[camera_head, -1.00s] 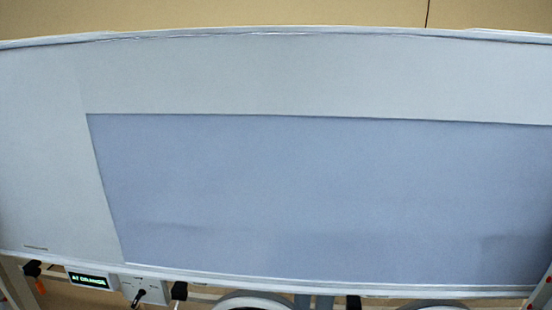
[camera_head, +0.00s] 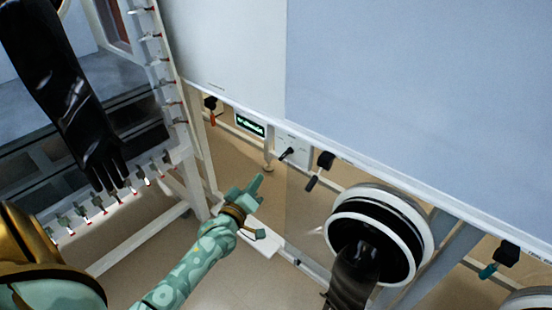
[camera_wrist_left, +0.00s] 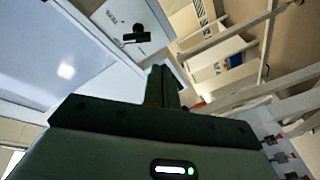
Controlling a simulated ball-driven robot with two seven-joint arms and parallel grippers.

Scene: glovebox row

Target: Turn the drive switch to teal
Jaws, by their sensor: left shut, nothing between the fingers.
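The drive switch is a black lever (camera_head: 287,154) on a pale plate (camera_head: 295,146) under the front edge of the enclosure. In the left wrist view its black lever (camera_wrist_left: 137,36) also shows on a white plate, at the upper left. A small display (camera_head: 250,123) with lit green text sits left of the plate; the text is too small to read now. My left gripper (camera_head: 254,186), on a teal patterned arm, is shut and empty. It is below and left of the switch, apart from it. In the left wrist view its closed fingers (camera_wrist_left: 162,88) point toward the plate's side.
A black valve with a red handle (camera_head: 211,108) is left of the display. A dark-handled valve (camera_head: 321,168) is right of the switch. A round glove port (camera_head: 420,238) and a black glove (camera_head: 70,100) flank the area. A teal-handled valve (camera_head: 497,260) is far right.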

